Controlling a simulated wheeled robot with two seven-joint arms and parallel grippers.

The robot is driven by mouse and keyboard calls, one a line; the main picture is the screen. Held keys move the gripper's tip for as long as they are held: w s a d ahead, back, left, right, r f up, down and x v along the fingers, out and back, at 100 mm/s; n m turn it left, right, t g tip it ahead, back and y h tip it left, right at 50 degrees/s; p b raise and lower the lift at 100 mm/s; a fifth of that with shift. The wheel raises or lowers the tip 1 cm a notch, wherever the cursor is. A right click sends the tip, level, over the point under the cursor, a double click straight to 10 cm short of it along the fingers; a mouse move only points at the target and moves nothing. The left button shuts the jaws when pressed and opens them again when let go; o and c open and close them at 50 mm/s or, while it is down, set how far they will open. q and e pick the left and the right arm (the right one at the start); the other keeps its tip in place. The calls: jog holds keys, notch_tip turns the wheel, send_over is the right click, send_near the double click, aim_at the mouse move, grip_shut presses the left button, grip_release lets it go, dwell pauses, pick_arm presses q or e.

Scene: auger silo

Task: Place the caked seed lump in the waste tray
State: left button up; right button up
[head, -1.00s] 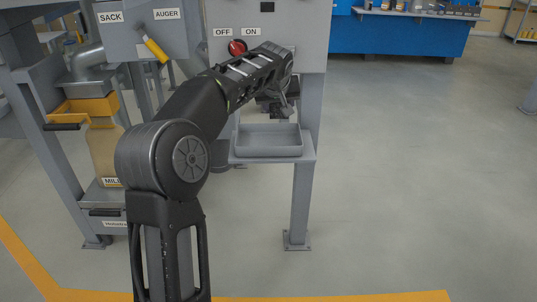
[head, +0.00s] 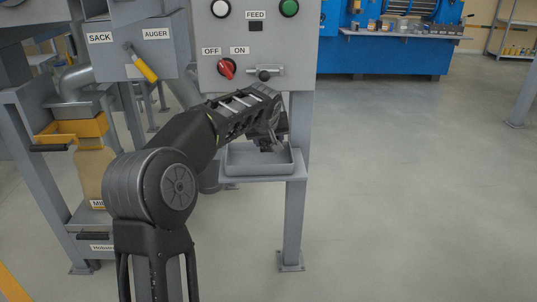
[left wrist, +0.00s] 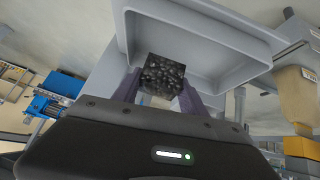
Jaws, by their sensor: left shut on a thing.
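The caked seed lump (left wrist: 162,75) is a dark, grainy block held between the two fingers of my left gripper (left wrist: 160,88). In the head view my left gripper (head: 270,145) points down over the waste tray (head: 260,169), a shallow grey tray with raised walls on a small shelf. In the left wrist view the tray (left wrist: 215,42) lies behind the lump. I cannot tell whether the lump touches the tray floor. In the head view the lump cannot be made out clearly at the dark gripper. My right gripper is not in view.
A control panel (head: 209,84) with a red knob (head: 227,68) and a latch handle (head: 265,74) stands close above the tray. A sack/auger box with a yellow lever (head: 145,68) is at left. Open floor (head: 400,180) lies to the right.

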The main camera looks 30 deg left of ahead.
pick_arm(q)
jog(key=shift+f+b, duration=0.75)
jog(key=shift+f, duration=1.65)
jog(key=shift+f, duration=0.1)
jog(key=shift+f, duration=0.15)
jog(key=o, duration=1.4)
jog(key=shift+c, duration=0.2)
jog(key=shift+r, duration=0.2)
